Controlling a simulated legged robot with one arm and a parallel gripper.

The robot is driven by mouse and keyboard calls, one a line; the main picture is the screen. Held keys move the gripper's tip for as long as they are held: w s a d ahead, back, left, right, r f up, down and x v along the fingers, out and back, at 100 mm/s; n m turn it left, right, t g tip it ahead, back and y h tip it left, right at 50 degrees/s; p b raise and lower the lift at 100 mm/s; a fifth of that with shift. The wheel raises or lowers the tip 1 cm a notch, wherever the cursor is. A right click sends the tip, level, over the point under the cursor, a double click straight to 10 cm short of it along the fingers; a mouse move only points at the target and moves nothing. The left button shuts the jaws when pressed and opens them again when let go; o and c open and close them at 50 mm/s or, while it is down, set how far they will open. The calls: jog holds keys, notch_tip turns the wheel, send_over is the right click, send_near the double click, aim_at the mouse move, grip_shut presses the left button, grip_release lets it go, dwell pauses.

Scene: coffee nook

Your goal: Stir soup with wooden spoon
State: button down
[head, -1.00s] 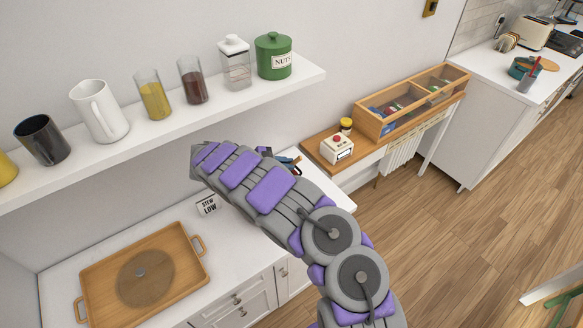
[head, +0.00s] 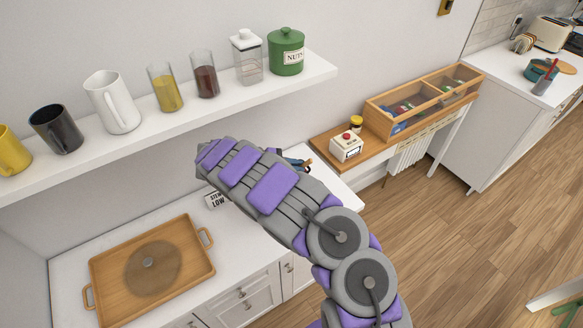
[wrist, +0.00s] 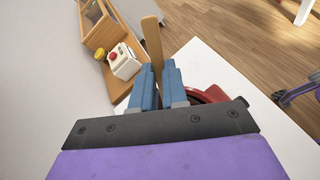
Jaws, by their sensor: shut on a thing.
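In the wrist view, my gripper (wrist: 159,74) is shut on the wooden spoon (wrist: 152,42), whose pale handle stands up between the blue fingers. The spoon's lower end is hidden by the fingers and the wrist. A red pot (wrist: 213,94) with a dark inside shows partly behind the right finger on the white counter. I cannot see the soup or whether the spoon is in it. In the head view, my arm covers the pot and most of the gripper (head: 297,163).
A wooden tray (head: 196,256) with a round glass lid (head: 150,268) lies on the counter (head: 75,240) at left. A small sign (head: 216,199) stands behind my arm. A shelf (head: 180,115) with mugs and jars hangs above. A white box with a red knob (head: 346,146) stands on the side table.

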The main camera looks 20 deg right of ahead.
jog(key=shift+s+d+r+p, duration=0.2)
jog(key=shift+s+r+p, duration=0.1)
jog(key=shift+r, duration=0.3)
jog(key=shift+s+d+r+p, duration=0.15)
jog(key=shift+d+r+p, duration=0.1)
jog(key=shift+r, duration=0.3)
jog(key=s+d+r+p, duration=0.4)
jog(key=r, duration=0.4)
jog(key=shift+d+r, duration=0.25)
jog(key=shift+r, duration=0.15)
jog(key=shift+r, duration=0.1)
dwell(0.5)
notch_tip(320, 180, up, 5)
jog(key=p, duration=0.3)
jog(key=shift+a+f, duration=0.1)
jog(key=shift+f, duration=0.1)
dwell(0.6)
